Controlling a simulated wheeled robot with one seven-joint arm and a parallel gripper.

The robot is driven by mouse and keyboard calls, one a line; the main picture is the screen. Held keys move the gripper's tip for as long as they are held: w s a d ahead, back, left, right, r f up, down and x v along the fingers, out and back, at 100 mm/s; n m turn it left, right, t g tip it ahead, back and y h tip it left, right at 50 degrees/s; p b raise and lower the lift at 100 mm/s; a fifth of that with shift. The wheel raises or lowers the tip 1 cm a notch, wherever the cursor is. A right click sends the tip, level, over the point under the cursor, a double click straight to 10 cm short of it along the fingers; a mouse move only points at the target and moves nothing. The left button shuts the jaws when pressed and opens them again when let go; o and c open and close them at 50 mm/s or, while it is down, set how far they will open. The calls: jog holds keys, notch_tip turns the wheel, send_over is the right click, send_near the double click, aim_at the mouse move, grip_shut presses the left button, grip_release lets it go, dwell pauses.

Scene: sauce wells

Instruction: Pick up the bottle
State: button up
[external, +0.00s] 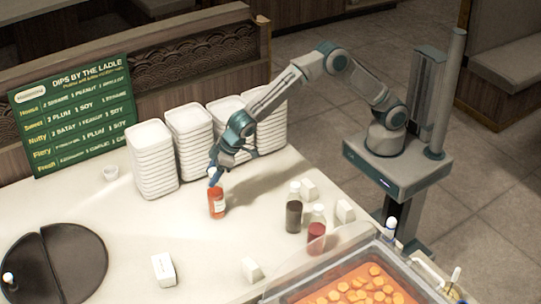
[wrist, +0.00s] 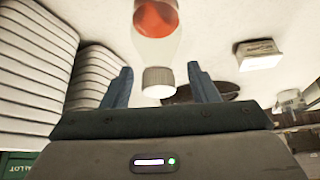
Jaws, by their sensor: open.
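An orange-red bottle (external: 216,205) stands upright on the pale counter, in front of the stacks of white trays. My gripper (external: 215,175) is at the top of this bottle, coming down from the upper right. In the wrist view the bottle (wrist: 158,40) shows a red patch and a pale grey cap (wrist: 158,82). The cap appears between the two blue fingers of my gripper (wrist: 160,85), with a gap on each side. The fingers are open and hold nothing. Two more bottles, one dark (external: 293,216) and one red (external: 316,237), stand farther right.
Stacks of white trays (external: 152,160) stand close behind the bottle, and fill the left of the wrist view (wrist: 35,80). A white box (external: 163,270) lies at the front. A dark round plate (external: 80,260) is at left. A food bin (external: 290,297) is at lower right.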

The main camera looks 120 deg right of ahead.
jog(key=shift+x, duration=0.85)
grip_shut()
jog(key=shift+r, duration=0.2)
